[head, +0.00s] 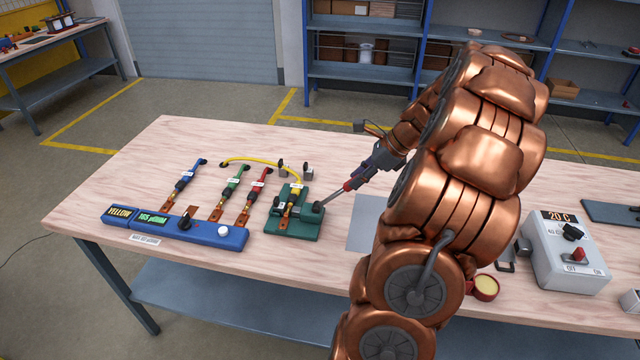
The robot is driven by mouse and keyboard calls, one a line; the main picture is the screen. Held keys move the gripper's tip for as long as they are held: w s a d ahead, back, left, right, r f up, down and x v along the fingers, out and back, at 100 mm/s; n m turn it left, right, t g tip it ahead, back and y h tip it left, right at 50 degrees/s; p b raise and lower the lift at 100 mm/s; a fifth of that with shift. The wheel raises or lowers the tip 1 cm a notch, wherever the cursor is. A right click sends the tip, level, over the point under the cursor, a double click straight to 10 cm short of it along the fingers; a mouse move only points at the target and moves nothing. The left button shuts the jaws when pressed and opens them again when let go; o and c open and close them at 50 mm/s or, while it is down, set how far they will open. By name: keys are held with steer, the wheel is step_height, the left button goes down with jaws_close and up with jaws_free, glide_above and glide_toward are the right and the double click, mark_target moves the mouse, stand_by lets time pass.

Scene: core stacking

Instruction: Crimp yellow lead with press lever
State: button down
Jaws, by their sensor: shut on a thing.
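The green press (305,228) stands on the wooden table, left of my arm. The yellow lead (260,161) arcs over from the back, and its labelled end lies in the press on a copper tab. The press lever (334,197) is a grey rod that rises from the right side of the press, tilted up to the right. Its upper end, by a red part, is at my gripper (359,178). My gripper is shut on the lever; its fingers are small and partly hidden by my arm.
Blue (187,176), green (232,185) and red (257,186) leads lie left of the press. A blue meter (172,229) reading "YELLOW" and "765 µOhm" sits in front of them. A white control box (562,260) and a small red pot (485,288) are right of my arm.

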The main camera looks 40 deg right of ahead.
steer(key=shift+s+f, duration=0.1)
steer(key=shift+s+d+f+b, duration=0.25)
steer(key=shift+s+f, duration=0.1)
steer(key=shift+f, duration=0.15)
steer(key=shift+s+d+f+b, duration=0.1)
steer(key=shift+s+d+f, duration=0.25)
steer(key=shift+f, duration=0.2)
steer(key=shift+s+d+f+b, duration=0.2)
steer(key=shift+s+f, duration=0.2)
steer(key=shift+f, duration=0.1)
steer(key=c, duration=0.9)
jaws_free()
steer(key=shift+s+r, duration=0.1)
steer(key=v, duration=1.2)
